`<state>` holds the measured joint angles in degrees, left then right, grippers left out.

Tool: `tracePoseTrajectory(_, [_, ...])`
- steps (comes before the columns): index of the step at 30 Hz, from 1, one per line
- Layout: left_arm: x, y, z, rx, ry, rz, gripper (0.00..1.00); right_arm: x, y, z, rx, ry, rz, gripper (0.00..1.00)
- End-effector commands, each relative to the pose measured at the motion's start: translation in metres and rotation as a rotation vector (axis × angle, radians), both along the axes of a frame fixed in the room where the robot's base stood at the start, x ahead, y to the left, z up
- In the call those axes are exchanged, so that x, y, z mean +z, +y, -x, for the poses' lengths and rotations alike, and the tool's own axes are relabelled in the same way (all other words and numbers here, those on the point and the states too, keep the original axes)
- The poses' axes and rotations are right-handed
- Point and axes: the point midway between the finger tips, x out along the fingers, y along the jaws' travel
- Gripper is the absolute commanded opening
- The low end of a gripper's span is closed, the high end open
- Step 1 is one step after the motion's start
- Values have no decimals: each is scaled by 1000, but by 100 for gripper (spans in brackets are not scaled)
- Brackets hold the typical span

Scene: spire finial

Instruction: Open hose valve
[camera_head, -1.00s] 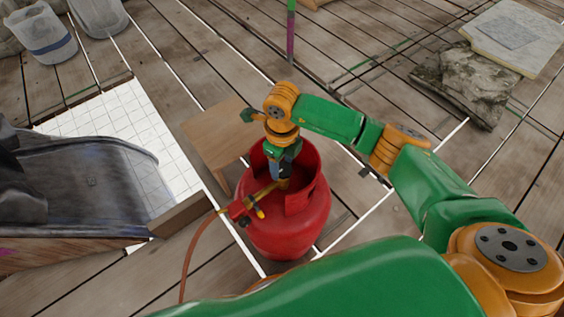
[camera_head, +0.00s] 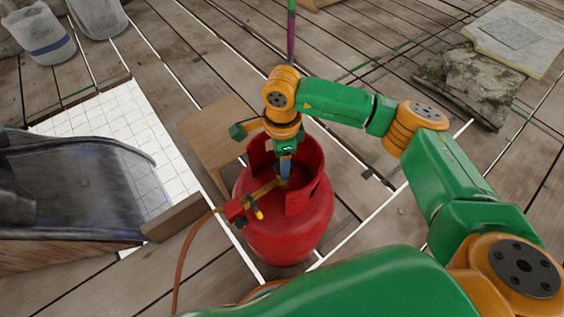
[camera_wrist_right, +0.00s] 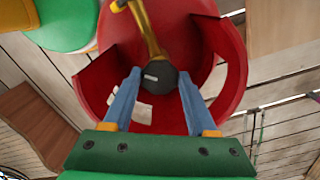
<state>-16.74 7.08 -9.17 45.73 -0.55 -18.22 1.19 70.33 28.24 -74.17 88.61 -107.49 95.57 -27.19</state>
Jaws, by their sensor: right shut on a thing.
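A red gas cylinder (camera_head: 285,235) stands upright on the plank floor with an open collar around its top. A brass pipe runs from its top valve to a red fitting (camera_head: 235,209) with a yellow lever, where a hose (camera_head: 186,255) attaches. In the right wrist view a dark round valve knob (camera_wrist_right: 158,77) sits inside the collar (camera_wrist_right: 232,65), at the end of the brass pipe (camera_wrist_right: 146,32). My right gripper (camera_head: 284,180) reaches down into the collar, its blue fingers (camera_wrist_right: 158,92) shut on the knob from both sides. My left gripper is out of view.
A white tiled panel (camera_head: 125,115) and a dark curved sheet (camera_head: 85,185) are at left. Buckets (camera_head: 42,35) stand at the back left. A stone slab (camera_head: 470,85) lies at the back right.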

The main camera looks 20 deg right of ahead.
Motion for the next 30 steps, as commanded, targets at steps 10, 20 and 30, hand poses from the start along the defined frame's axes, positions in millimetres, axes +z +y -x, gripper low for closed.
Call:
tracePoseTrajectory(10, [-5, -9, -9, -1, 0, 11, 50, -1, 1, 1, 171, -1, -2, 2])
tracePoseTrajectory(20, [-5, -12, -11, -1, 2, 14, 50, 0, 1, 1, 222, -1, -2, 2])
tracePoseTrajectory(30, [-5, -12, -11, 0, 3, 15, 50, 0, 1, 1, 222, -1, -3, 2])
